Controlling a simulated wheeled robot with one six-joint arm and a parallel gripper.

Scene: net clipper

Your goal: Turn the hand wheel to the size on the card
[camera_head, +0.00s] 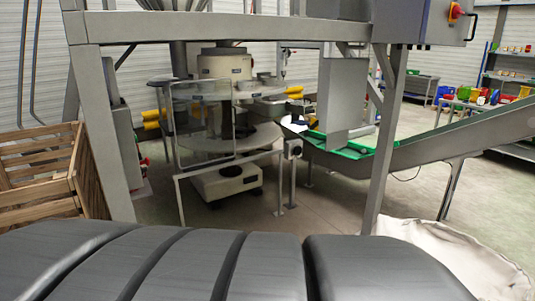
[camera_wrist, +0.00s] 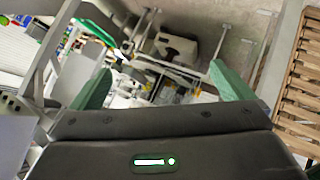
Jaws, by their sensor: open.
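The clipping machine (camera_head: 224,66) stands behind a grey frame in the head view, with a round plate, a clear guard and a pale base (camera_head: 226,181). I cannot make out a hand wheel or a size card in either view. My gripper (camera_wrist: 163,84) shows in the wrist view with its two green fingers wide apart and nothing between them. Beyond the fingers the wrist view shows machine parts and the floor, tilted and small. The gripper does not show in the head view.
A grey frame post (camera_head: 100,130) and top beam (camera_head: 230,28) stand before the machine. A wooden crate (camera_head: 40,165) is at left; crate slats (camera_wrist: 300,85) also show in the wrist view. A sloping conveyor (camera_head: 440,142) runs right. A white sack (camera_head: 455,255) lies at lower right.

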